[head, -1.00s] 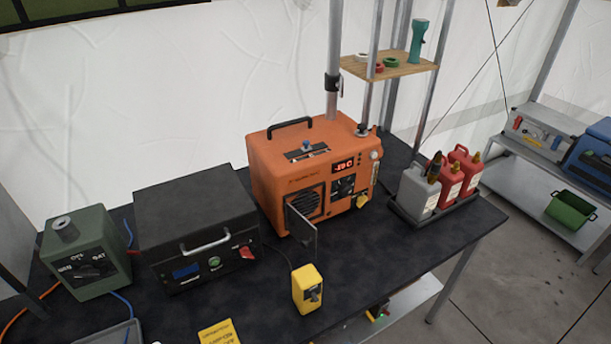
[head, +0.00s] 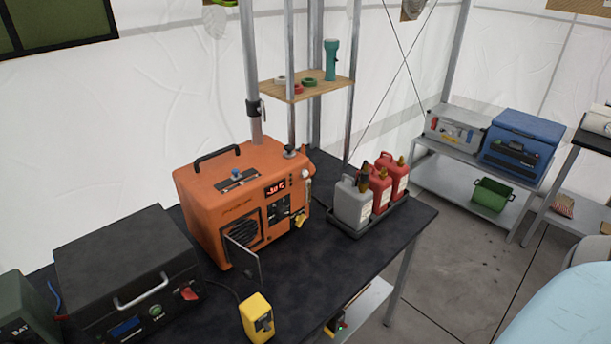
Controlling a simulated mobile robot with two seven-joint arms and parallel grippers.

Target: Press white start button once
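I cannot make out a white start button. An orange heater unit (head: 243,205) stands on the dark table, with a red lit display (head: 275,187), a grille and a small panel hanging open on its front. A yellow switch box (head: 257,318) stands in front of it, with a dark switch on its face. A black case (head: 125,270) with a silver handle stands at the left; its front has a green round button (head: 155,311), a red switch (head: 190,293) and a small blue screen. Neither of my grippers is in view.
A grey jerrycan (head: 351,203) and two red ones (head: 392,178) stand in a tray right of the heater. A wooden shelf (head: 307,85) holds a teal torch. A blue cooler (head: 520,141) sits on a side bench. The table's front right is clear.

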